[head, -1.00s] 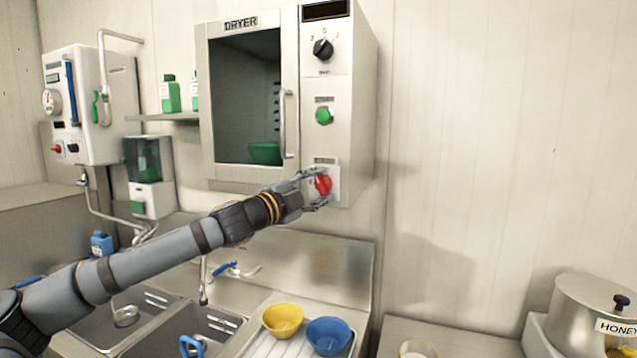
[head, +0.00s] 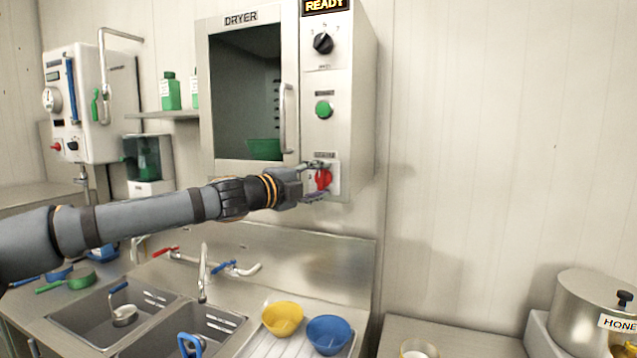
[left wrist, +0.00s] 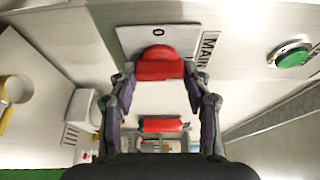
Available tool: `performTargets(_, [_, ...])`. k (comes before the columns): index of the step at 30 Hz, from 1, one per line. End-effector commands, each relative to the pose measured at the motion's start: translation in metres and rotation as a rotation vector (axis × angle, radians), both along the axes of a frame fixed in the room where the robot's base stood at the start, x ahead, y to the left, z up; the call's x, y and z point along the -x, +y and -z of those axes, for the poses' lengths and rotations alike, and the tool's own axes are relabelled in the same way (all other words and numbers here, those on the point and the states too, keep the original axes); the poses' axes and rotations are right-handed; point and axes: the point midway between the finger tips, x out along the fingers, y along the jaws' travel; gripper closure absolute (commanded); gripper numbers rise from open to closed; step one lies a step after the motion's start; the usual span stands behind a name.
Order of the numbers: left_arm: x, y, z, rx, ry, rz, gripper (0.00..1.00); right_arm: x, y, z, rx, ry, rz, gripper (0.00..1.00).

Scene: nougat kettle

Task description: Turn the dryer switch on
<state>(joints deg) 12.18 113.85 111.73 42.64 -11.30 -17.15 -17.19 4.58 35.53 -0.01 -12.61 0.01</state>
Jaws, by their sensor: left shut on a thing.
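The dryer (head: 362,100) hangs on the wall with its door shut. Its display (head: 325,5) is lit and reads READY. The red main switch knob (head: 323,179) sits at the bottom of the control panel. My left gripper (head: 317,181) is at the panel, shut on this knob. In the left wrist view the red knob (left wrist: 159,66) shows between my two fingers (left wrist: 160,90), below a plate marked 0 and beside the label MAIN. The fingers hide part of the knob in the head view. My right gripper is not in view.
A green button (head: 323,110) and a black dial (head: 322,44) sit above the knob. The door handle (head: 289,118) is just left. Below are the sink taps (head: 203,275), a yellow bowl (head: 282,319) and a blue bowl (head: 328,335). The wall to the right is clear.

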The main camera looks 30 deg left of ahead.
Motion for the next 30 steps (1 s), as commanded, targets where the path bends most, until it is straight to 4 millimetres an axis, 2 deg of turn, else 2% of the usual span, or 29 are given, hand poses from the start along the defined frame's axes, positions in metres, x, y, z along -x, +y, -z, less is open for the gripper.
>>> performTargets(4, [0.0, 0.0, 0.001, -0.003, 0.001, 0.001, 0.83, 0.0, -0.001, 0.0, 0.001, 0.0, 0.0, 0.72])
performTargets(5, [0.0, 0.0, 0.001, -0.003, 0.0, 0.001, 0.5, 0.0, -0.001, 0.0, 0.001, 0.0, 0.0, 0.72])
performTargets(10, [0.0, 0.0, 0.0, -0.002, 0.0, 0.0, 0.28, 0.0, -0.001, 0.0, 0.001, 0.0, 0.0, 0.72])
performTargets(25, [0.0, 0.0, 0.0, 0.001, -0.002, 0.0, 0.28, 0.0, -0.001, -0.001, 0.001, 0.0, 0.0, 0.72])
performTargets(30, [0.0, 0.0, -0.003, 0.059, -0.014, 0.002, 0.28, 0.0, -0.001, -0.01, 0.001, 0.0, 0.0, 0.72])
